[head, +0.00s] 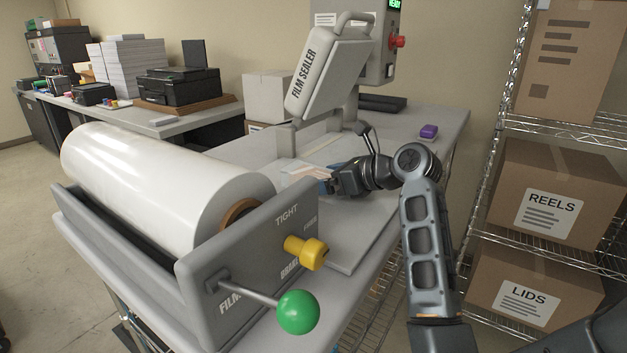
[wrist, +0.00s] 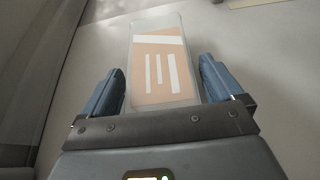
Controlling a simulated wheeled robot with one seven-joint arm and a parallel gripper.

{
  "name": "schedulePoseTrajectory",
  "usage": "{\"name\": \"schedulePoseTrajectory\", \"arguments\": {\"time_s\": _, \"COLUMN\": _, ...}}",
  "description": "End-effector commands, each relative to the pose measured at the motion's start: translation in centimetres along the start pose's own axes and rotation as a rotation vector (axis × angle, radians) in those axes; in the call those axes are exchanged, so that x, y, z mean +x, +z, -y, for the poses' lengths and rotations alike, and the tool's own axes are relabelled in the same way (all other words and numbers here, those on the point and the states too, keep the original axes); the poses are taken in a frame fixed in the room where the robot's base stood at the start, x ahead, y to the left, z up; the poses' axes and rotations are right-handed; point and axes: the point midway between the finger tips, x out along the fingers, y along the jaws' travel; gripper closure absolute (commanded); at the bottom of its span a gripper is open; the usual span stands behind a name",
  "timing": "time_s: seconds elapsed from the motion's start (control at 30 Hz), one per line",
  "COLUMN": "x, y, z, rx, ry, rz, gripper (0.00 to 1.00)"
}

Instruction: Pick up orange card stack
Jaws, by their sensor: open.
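The orange card stack (wrist: 156,70) shows in the wrist view as a pale orange block with white stripes, in what looks like a clear wrap. It lies on the grey table surface. My gripper (wrist: 160,85) is open, with one blue finger on each side of the stack's near part. I cannot tell whether either finger touches it. In the head view my gripper (head: 325,183) is low over the table, and the stack (head: 304,172) shows just left of the fingers, partly hidden.
The film roll (head: 150,185) and its holder with a green-knobbed lever (head: 298,312) and yellow knob (head: 307,252) stand front left. The film sealer (head: 325,70) stands behind my gripper. A purple object (head: 428,131) lies at the table's back right. Shelves with boxes (head: 545,205) stand right.

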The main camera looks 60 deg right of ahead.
Motion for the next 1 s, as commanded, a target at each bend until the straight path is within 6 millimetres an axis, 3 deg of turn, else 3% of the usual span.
{"name": "schedulePoseTrajectory", "arguments": {"time_s": 0.13, "x": 1.11, "y": -0.01, "z": 0.04, "rx": 0.0, "ry": -0.001, "rz": -0.001, "gripper": 0.06}}
{"name": "schedulePoseTrajectory", "arguments": {"time_s": 0.37, "x": 1.2, "y": -0.03, "z": 0.04, "rx": -0.001, "ry": -0.002, "rz": 0.0, "gripper": 0.06}}
{"name": "schedulePoseTrajectory", "arguments": {"time_s": 1.0, "x": 1.17, "y": -0.03, "z": 0.03, "rx": 0.0, "ry": -0.001, "rz": 0.0, "gripper": 0.68}}
